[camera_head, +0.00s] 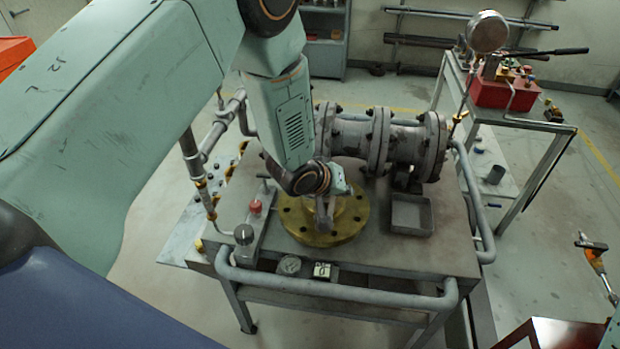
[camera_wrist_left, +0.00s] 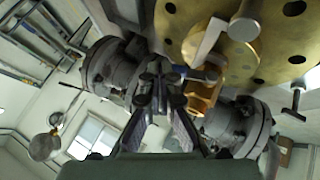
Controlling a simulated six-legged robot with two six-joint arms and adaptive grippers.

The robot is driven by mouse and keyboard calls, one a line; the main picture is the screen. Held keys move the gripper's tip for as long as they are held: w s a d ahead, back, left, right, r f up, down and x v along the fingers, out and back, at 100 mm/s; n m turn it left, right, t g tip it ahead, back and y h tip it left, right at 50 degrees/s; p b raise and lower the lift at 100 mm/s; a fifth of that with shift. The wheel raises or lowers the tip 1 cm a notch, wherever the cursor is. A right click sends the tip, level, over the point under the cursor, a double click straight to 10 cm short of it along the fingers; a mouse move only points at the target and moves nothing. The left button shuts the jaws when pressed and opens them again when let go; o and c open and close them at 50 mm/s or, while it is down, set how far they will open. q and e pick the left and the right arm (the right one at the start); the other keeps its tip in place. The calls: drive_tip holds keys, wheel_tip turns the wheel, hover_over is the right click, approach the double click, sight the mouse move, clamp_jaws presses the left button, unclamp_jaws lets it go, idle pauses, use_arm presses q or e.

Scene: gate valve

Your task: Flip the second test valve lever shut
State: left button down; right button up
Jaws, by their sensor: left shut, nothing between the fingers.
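My left gripper (camera_head: 325,212) reaches down in front of the gate valve (camera_head: 375,140), over the yellow round flange (camera_head: 350,225) on the bench. In the left wrist view its dark fingers (camera_wrist_left: 160,75) are shut with nothing between them. Just right of the fingertips there, a small brass valve body (camera_wrist_left: 203,95) carries a blue lever-like part (camera_wrist_left: 205,74). The lever's tip lies close to the fingers; I cannot tell whether they touch. My wrist hides this lever in the head view. I cannot tell which test valve this is. My right gripper is not in view.
A pipe rail (camera_head: 340,290) runs along the bench front.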

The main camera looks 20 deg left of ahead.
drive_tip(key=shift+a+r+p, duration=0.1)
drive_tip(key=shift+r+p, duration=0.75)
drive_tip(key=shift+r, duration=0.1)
